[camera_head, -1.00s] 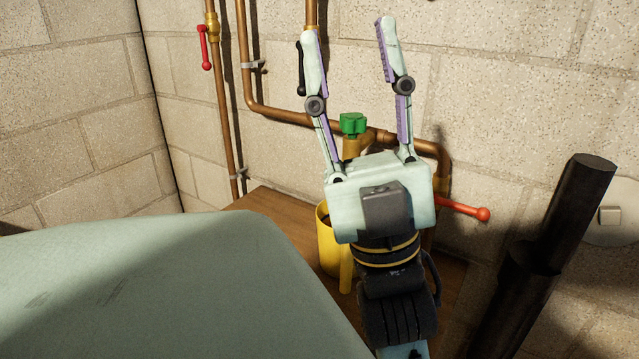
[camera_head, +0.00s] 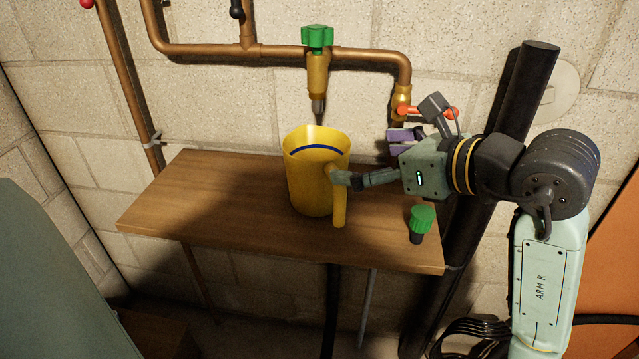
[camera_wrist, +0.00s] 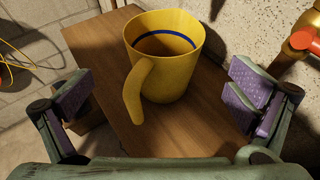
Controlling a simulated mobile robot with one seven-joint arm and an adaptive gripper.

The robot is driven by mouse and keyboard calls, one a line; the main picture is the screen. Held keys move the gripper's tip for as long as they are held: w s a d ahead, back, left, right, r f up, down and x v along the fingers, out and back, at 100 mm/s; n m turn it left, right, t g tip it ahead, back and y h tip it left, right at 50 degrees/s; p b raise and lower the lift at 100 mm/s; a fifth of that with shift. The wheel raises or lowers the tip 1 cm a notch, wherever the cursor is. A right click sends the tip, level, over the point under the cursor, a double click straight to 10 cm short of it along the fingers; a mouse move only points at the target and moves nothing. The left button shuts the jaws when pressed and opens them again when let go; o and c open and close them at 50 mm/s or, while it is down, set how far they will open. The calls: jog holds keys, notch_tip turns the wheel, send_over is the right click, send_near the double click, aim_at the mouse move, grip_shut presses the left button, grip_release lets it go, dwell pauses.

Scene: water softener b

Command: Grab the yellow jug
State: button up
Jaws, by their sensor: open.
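The yellow jug (camera_head: 311,178) stands upright on a wooden shelf (camera_head: 225,205), under a brass tap with a green handle (camera_head: 317,38). A dark blue line runs round its inside. Its handle faces my gripper (camera_head: 372,158), which is to the right of the jug in the head view. In the wrist view the jug (camera_wrist: 172,72) sits ahead between my two spread fingers (camera_wrist: 155,112), handle toward me. The gripper is open and empty. In the head view one finger overlaps the handle's top; I cannot tell whether it touches.
A green-capped item (camera_head: 421,222) stands on the shelf's right front part. Copper pipes (camera_head: 270,50) run along the block wall behind. A red valve lever (camera_head: 430,111) is close behind my gripper. A black vertical pipe (camera_head: 515,100) stands at right. The shelf's left side is clear.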

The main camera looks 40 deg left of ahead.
aim_at(340, 155)
jog(key=x, duration=0.3)
jog(key=p+x, duration=0.1)
jog(key=x, duration=0.1)
jog(key=shift+w, duration=0.3)
jog(key=x, duration=0.1)
jog(key=p+x, duration=0.1)
jog(key=x, duration=0.1)
jog(key=r+x, duration=0.1)
jog(key=x, duration=0.1)
jog(key=shift+a+f+p, duration=0.1)
jog(key=shift+a+p, duration=0.2)
jog(key=shift+p, duration=0.1)
jog(key=shift+c, duration=0.5)
jog(key=c, duration=1.4)
jog(key=shift+c, duration=0.2)
jog(key=shift+w, duration=0.1)
